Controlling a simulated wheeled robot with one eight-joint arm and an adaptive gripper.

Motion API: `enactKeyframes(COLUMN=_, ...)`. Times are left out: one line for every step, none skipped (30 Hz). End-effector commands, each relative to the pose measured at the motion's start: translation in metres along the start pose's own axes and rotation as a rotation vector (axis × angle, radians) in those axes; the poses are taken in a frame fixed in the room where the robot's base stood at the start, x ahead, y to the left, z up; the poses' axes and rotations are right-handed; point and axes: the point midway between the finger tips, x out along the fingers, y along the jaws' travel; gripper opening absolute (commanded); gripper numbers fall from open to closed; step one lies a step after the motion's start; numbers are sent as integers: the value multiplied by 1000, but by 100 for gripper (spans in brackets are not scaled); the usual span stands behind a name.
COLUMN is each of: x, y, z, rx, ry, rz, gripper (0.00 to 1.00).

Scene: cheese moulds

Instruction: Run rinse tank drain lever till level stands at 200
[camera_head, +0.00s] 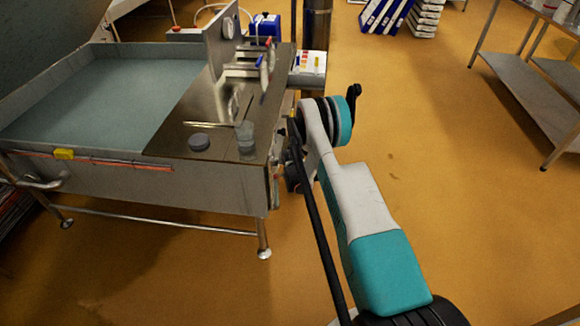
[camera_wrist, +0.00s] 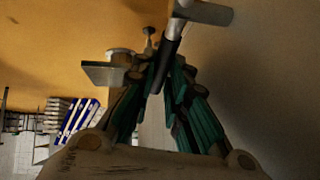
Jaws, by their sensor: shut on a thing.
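The rinse tank (camera_head: 100,176) stands at the left in the head view, with grey-green liquid (camera_head: 105,95) in its basin. A red strip with a yellow marker (camera_head: 64,153) runs along its front; no figures are readable. In the wrist view my gripper (camera_wrist: 161,68) is shut on the dark grip of a lever (camera_wrist: 170,46), with a pale metal part (camera_wrist: 205,12) at its upper end. I take this for the drain lever. In the head view my arm reaches to the tank's right end, and the lever and fingertips cannot be made out there.
An upright panel (camera_head: 222,40) and red and blue handled taps stand on the tank's steel top. A dark round puck (camera_head: 199,141) and a clear beaker (camera_head: 245,137) are there too. A metal table (camera_head: 530,95) stands at right; the orange floor between is clear.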

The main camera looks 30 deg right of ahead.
Motion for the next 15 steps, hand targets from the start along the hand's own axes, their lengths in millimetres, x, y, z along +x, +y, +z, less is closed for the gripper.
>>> enactKeyframes(x=-1, y=-2, z=0, rx=-6, ry=30, rz=-3, gripper=0)
enactKeyframes(x=-2, y=-2, z=-1, rx=-10, ry=49, rz=-4, gripper=0)
enactKeyframes(x=-3, y=-3, z=-1, rx=-14, ry=71, rz=-6, gripper=0)
enactKeyframes(x=-4, y=-3, z=-1, rx=-17, ry=88, rz=-7, gripper=0)
enactKeyframes(x=-5, y=-4, z=-1, rx=-20, ry=102, rz=-8, gripper=0)
enactKeyframes(x=-6, y=-4, z=-2, rx=-23, ry=121, rz=-10, gripper=0)
enactKeyframes(x=-7, y=-4, z=-2, rx=-25, ry=133, rz=-11, gripper=0)
enactKeyframes(x=-8, y=-4, z=-2, rx=-27, ry=146, rz=-11, gripper=0)
enactKeyframes(x=-9, y=-4, z=-2, rx=-31, ry=159, rz=-12, gripper=0)
enactKeyframes(x=-10, y=-4, z=-2, rx=-32, ry=168, rz=-13, gripper=0)
enactKeyframes(x=-11, y=-4, z=-2, rx=-33, ry=176, rz=-14, gripper=0)
enactKeyframes(x=-12, y=-4, z=-2, rx=-35, ry=185, rz=-14, gripper=0)
enactKeyframes(x=-12, y=-4, z=-2, rx=-36, ry=190, rz=-14, gripper=0)
enactKeyframes(x=-12, y=-4, z=-2, rx=-36, ry=195, rz=-14, gripper=0)
enactKeyframes(x=-13, y=-4, z=-2, rx=-37, ry=200, rz=-15, gripper=0)
